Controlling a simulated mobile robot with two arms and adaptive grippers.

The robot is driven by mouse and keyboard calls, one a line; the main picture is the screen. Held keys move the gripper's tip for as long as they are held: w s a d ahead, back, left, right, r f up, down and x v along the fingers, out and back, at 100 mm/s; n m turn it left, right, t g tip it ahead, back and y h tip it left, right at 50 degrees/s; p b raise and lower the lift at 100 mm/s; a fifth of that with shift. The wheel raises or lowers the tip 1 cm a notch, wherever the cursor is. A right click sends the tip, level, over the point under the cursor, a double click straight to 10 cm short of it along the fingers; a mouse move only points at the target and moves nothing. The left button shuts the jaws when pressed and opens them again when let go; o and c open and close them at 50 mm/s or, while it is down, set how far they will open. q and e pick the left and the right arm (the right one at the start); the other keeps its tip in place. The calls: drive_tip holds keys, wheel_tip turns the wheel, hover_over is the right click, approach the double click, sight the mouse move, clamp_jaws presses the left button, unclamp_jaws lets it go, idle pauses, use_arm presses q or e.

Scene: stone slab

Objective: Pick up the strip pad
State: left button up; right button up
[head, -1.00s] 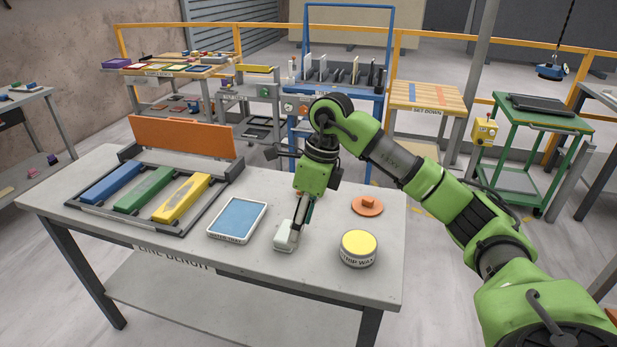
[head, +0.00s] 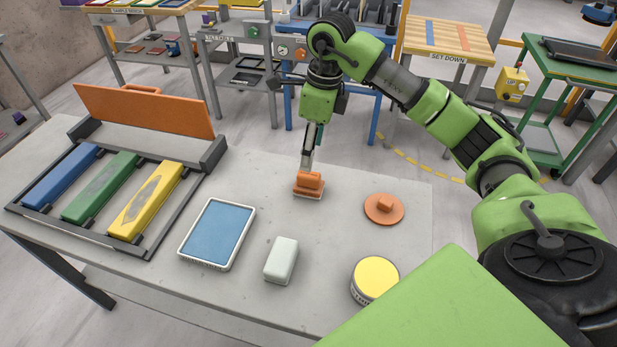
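A small orange block on a pale base (head: 309,187), which looks like the strip pad, is on the grey bench, right of the blue-topped tray. It bears no label that I can read. My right gripper (head: 308,168) points down from above, its fingertips at the top of the orange block. The fingers overlap in this view, so I cannot tell whether they are closed on it. The pad shows no clear gap above the bench. A plain whitish block (head: 282,261) lies nearer, apart from the gripper. My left gripper is not in view.
The bench also holds a blue-topped tray (head: 217,232), an orange disc with a knob (head: 384,209), a yellow-lidded tin (head: 376,279), and a dark rack with blue, green and yellow bars (head: 147,200). A wooden-topped set-down table (head: 447,40) stands behind.

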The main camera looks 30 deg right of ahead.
sight(310, 174)
drive_tip(key=f, duration=0.4)
drive_tip(key=shift+w+a+f+p, duration=0.1)
drive_tip(key=shift+a+f+p, duration=0.1)
drive_tip(key=shift+f+p, duration=0.1)
drive_tip(key=shift+w+f, duration=0.1)
drive_tip(key=shift+f, duration=0.4)
drive_tip(key=f, duration=0.1)
drive_tip(key=f+p, duration=0.2)
drive_tip(key=f, duration=0.1)
drive_tip(key=shift+s+a, duration=0.2)
drive_tip(key=shift+s, duration=0.1)
drive_tip(key=shift+w+f, duration=0.15)
drive_tip(key=shift+f, duration=0.4)
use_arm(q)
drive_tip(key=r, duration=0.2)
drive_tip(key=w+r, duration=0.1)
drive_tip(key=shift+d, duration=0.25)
use_arm(e)
drive_tip(key=c, duration=1.2)
